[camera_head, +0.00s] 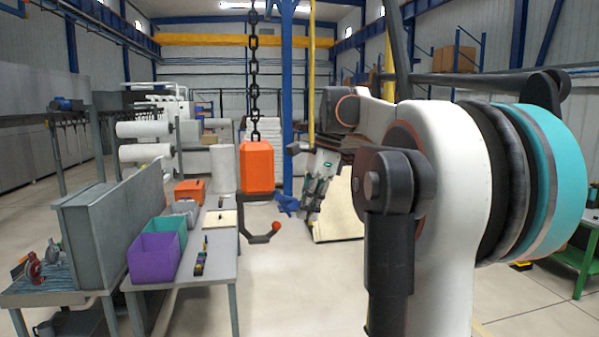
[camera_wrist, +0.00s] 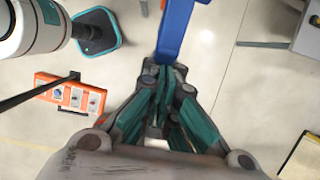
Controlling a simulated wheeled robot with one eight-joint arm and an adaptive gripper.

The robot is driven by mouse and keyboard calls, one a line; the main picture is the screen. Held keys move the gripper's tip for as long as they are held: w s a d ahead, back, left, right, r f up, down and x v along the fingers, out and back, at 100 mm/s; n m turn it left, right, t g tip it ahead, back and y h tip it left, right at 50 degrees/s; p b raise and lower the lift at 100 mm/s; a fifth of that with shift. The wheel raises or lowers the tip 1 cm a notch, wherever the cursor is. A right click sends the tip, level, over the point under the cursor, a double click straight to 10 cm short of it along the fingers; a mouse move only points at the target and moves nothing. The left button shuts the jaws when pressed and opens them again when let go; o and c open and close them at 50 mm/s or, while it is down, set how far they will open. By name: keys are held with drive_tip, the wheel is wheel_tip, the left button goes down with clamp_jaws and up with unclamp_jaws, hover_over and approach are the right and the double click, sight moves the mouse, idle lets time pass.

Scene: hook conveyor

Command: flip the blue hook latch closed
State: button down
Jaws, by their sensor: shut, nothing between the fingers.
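The blue latch (camera_head: 287,204) sticks out to the right, above the red-tipped end of a dark hook (camera_head: 256,238). The hook hangs below an orange block (camera_head: 257,166) on a black chain. The latch stands away from the hook tip. In the wrist view the blue latch (camera_wrist: 174,30) runs down from the top edge to my fingertips. My gripper (camera_head: 307,211) is shut and empty, just right of the latch's outer end. In the wrist view my gripper (camera_wrist: 165,74) meets or overlaps the latch end; I cannot tell whether they touch.
A grey table (camera_head: 215,268) at left holds a purple bin (camera_head: 154,256), a teal bin and small items. A blue column (camera_head: 287,100) stands behind the chain. An orange box with buttons (camera_wrist: 70,95) shows left in the wrist view. Floor below the hook looks clear.

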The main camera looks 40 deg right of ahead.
drive_tip(key=shift+t+y, duration=0.5)
drive_tip(key=shift+y, duration=0.1)
drive_tip(key=shift+w+a+f+b, duration=0.25)
drive_tip(key=shift+a+f+b, duration=0.15)
drive_tip(key=shift+f, duration=0.25)
drive_tip(key=shift+w+a+f+b, duration=0.3)
drive_tip(key=shift+a+f, duration=0.15)
drive_tip(key=shift+f, duration=0.2)
drive_tip(key=shift+w+a+f+b, duration=0.3)
drive_tip(key=shift+a+f, duration=0.15)
drive_tip(key=shift+f, duration=0.2)
drive_tip(key=shift+a, duration=0.1)
drive_tip(key=shift+r, duration=0.1)
drive_tip(key=r, duration=0.9)
drive_tip(key=shift+s+d+r, duration=0.1)
drive_tip(key=shift+d+r, duration=0.2)
drive_tip(key=shift+r, duration=0.1)
